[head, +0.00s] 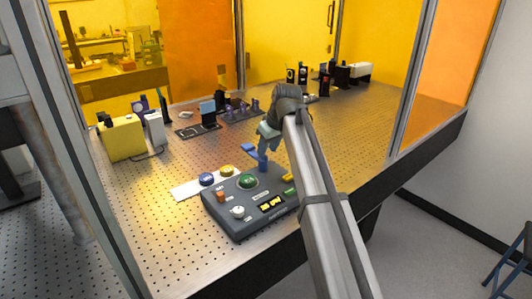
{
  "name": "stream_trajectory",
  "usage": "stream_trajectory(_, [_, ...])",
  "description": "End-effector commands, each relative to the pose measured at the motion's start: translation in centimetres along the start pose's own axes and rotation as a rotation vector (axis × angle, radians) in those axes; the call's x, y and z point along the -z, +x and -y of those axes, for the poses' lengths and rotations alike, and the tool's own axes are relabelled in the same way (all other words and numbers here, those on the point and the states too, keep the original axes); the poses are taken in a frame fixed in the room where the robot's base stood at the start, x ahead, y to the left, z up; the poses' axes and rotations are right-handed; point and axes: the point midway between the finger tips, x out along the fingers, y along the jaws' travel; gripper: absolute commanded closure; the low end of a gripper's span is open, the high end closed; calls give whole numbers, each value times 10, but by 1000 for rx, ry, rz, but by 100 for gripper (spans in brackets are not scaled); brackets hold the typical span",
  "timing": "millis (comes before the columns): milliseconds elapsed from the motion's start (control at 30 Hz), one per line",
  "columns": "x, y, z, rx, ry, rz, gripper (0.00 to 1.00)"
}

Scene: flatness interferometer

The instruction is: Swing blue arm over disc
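A dark grey instrument box (228,222) sits on the perforated table. A green disc (248,181) lies on its top. Just behind and right of this disc stands the blue arm (249,148), a small blue bar on an upright post. The bar points left, and I cannot tell exactly how it lies over the disc. My gripper (266,138) is right at the top of the blue arm, and my arm comes in from the lower right. Its fingertips are too small to tell whether they touch or hold the blue arm.
A blue disc (206,179) and a yellow disc (227,171) lie by the box's back edge, near a white sheet (184,190). The box carries an orange block (221,197), a white knob (238,212) and a yellow display (271,203). A yellow unit (122,139) stands back left.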

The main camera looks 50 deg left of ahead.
Motion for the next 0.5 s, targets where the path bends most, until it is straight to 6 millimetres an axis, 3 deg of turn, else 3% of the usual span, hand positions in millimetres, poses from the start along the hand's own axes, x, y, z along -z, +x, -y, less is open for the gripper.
stream_trajectory(200, [0, 23, 0, 0, 0, 1, 61])
stream_trajectory(500, [0, 29, 0, -1, 0, -1, 61])
